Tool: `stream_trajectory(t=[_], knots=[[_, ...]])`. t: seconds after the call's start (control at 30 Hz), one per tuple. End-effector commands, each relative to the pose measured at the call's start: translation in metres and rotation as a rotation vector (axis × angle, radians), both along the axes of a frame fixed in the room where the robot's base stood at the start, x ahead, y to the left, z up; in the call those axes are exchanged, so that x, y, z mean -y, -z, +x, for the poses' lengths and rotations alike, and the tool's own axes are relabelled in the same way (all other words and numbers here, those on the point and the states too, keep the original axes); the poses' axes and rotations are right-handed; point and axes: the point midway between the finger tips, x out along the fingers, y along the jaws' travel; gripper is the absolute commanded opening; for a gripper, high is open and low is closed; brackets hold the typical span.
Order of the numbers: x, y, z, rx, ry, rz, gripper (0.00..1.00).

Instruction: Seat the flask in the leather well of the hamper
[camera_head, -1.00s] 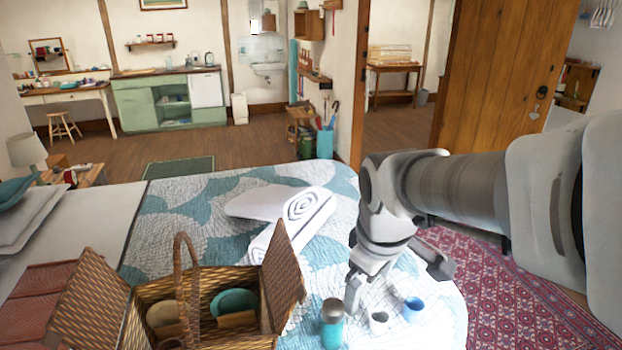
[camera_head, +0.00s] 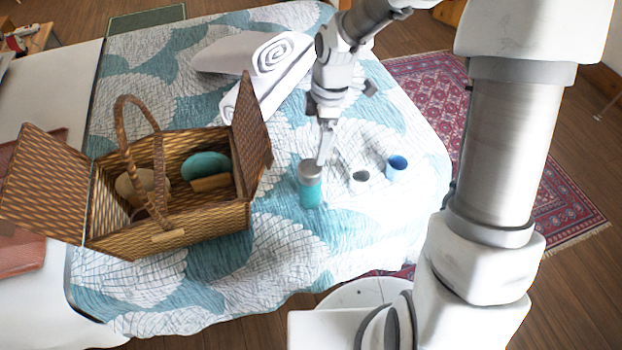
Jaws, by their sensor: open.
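The flask (camera_head: 311,192), teal with a grey-brown lid, stands upright on the quilt, right of the hamper. The open wicker hamper (camera_head: 200,228) has its two lids spread apart and a hooped handle standing up. Inside it, a teal round dish and a tan round piece rest behind brown holders. I cannot clearly make out the leather well; the handle and front wall hide part of the inside. My gripper (camera_head: 328,148) is open and points down just behind and to the right of the flask's lid. A finger looks close to the lid; I cannot tell whether it touches.
A white cup (camera_head: 359,181) and a blue cup (camera_head: 397,167) stand right of the flask. A rolled white towel (camera_head: 272,75) lies behind. The hamper's right lid (camera_head: 250,130) stands up between its inside and my gripper. The quilt (camera_head: 285,255) in front is clear.

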Motion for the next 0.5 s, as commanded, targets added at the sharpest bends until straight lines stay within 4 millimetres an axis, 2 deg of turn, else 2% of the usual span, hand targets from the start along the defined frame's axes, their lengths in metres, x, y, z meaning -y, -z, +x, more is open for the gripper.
stream_trajectory(t=[0.03, 0.3, 0.5], knots=[[-0.002, 0.015, -0.001, -0.005, -0.001, 0.001, 1.00], [-0.009, 0.070, -0.002, -0.004, 0.001, -0.001, 1.00], [-0.011, 0.088, -0.002, 0.000, 0.002, 0.000, 1.00]])
